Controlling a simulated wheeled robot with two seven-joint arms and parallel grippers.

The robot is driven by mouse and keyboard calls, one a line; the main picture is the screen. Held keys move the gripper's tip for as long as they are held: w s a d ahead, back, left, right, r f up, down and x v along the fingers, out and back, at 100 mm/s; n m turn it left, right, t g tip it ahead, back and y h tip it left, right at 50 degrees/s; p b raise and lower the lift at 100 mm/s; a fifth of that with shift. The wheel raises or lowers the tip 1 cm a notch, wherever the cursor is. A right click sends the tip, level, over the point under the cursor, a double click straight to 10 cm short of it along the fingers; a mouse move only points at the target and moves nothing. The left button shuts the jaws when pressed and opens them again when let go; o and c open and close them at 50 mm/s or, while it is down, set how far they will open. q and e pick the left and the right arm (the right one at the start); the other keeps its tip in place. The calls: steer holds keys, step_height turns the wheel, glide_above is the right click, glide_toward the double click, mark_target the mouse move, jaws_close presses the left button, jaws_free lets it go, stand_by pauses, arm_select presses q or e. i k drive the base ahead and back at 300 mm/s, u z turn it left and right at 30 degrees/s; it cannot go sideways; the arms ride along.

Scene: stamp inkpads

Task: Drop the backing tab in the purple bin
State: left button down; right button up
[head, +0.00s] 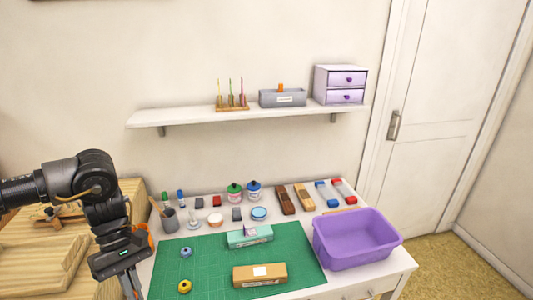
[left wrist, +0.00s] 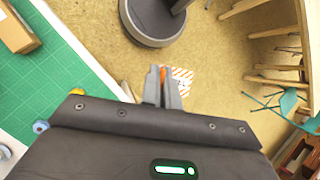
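My left gripper (head: 132,285) hangs at the table's left edge in the head view, pointing down. In the left wrist view its two grey fingers (left wrist: 161,78) are close together, with a bit of orange showing between them; I cannot tell if they grip it. The purple bin (head: 352,262) stands at the table's right, well to the right of the gripper, and looks empty. A mint box (head: 262,238) with a small purple-and-white piece on top sits on the green mat. I cannot identify the backing tab for certain. My right gripper is not in view.
The green cutting mat (head: 210,271) carries a brown box (head: 273,277), a blue knob-like piece (head: 186,252) and a yellow one (head: 184,286). Stamps, jars and blocks line the table's back. An orange-and-white striped patch (left wrist: 184,77) shows beyond the fingers.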

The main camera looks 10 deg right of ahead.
mark_target(346, 247)
steer(key=z, duration=0.8)
steer(key=i, duration=0.55)
steer(key=z, duration=0.75)
